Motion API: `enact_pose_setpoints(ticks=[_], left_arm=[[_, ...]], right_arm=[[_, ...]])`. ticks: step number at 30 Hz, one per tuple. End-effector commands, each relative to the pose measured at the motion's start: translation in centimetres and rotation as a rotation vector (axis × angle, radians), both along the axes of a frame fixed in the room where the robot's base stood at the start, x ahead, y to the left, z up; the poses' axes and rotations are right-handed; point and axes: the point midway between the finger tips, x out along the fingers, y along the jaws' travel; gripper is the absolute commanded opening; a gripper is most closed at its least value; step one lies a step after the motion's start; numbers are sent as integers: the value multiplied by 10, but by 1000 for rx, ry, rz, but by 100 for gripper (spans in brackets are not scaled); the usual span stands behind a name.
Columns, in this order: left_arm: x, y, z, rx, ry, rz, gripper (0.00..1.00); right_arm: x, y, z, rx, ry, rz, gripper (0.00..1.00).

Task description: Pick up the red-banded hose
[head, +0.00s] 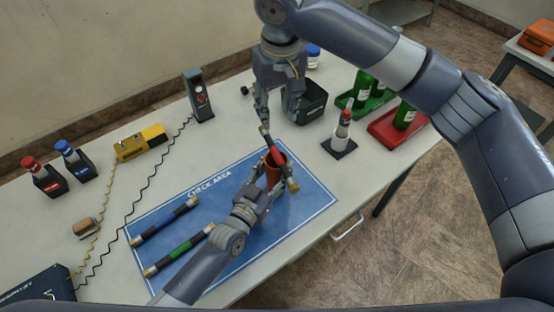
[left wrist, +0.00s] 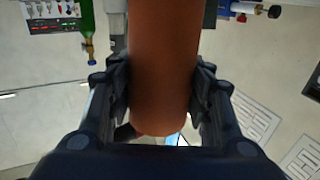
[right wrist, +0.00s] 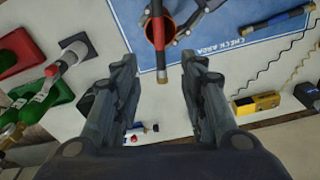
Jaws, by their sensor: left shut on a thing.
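In the right wrist view the hose (right wrist: 158,35) has a dark part and a brass tip pointing toward that gripper. My left gripper (head: 268,187) is shut on the cup, which fills the space between its fingers in the left wrist view (left wrist: 163,80). My right gripper (head: 274,116) is open and empty, just above the hose's upper end.
A blue-banded hose (head: 165,221) and a green-banded hose (head: 180,250) lie on the blue check-area mat (head: 225,172). A dark bin (head: 312,103), a small bottle on a black base (head: 342,135) and a red tray (head: 385,133) stand to the right. A yellow device (head: 142,143) stands left.

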Motion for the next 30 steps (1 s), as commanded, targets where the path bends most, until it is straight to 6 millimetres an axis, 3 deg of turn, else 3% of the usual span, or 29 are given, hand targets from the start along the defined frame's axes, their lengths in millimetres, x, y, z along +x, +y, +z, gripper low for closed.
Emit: enact_pose_setpoints(ticks=[9, 13, 21, 30], left_arm=[[0, 0, 1, -1, -2, 0, 22], [0, 0, 0, 0, -1, 0, 22], [0, 0, 1, 0, -1, 0, 22], [0, 0, 0, 0, -1, 0, 22]], right_arm=[[23, 7, -21, -30, 81, -4, 39], [25, 6, -34, -37, 93, -3, 39], [25, 6, -79, -38, 94, -2, 39], [26, 8, -106, -37, 93, -2, 39]])
